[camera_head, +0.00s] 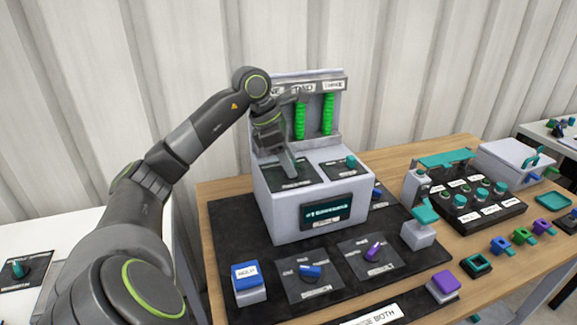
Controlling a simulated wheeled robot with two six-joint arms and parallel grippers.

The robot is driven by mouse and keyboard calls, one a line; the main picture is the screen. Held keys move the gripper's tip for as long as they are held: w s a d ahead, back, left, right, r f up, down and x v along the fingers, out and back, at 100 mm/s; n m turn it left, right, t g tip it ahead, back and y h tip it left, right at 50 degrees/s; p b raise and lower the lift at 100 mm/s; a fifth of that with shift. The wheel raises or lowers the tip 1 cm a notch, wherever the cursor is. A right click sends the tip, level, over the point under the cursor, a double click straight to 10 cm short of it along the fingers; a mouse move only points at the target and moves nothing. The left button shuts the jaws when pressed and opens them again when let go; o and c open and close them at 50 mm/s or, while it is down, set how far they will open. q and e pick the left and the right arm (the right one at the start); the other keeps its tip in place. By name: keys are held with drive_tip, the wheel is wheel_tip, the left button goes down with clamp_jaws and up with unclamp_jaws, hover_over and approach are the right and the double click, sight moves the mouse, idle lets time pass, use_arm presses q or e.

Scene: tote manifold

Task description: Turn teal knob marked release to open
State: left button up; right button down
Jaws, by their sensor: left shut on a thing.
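A grey box-shaped manifold unit (285,222) stands on a black mat on the wooden table. Its top has two black plates. On the right plate (343,172) stands a teal knob (351,161). My left gripper (290,173) points down over the left plate (305,180) and is shut on a small knob there. The gripper hides this knob, so I cannot tell its colour or angle. The plate labels are too small to read. My right gripper is not in view.
Two green columns (327,115) stand in the back panel behind the plates. In front are a blue button block (247,277), a blue knob (311,271) and a purple knob (374,251). A black panel of teal knobs (490,215) and a grey box (506,160) lie right.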

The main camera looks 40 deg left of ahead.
use_arm(q)
drive_tip(key=shift+w+r+m+g+h, duration=0.1)
drive_tip(key=shift+m+g+h, duration=0.35)
drive_tip(key=shift+m, duration=1.15)
drive_tip(key=o, duration=1)
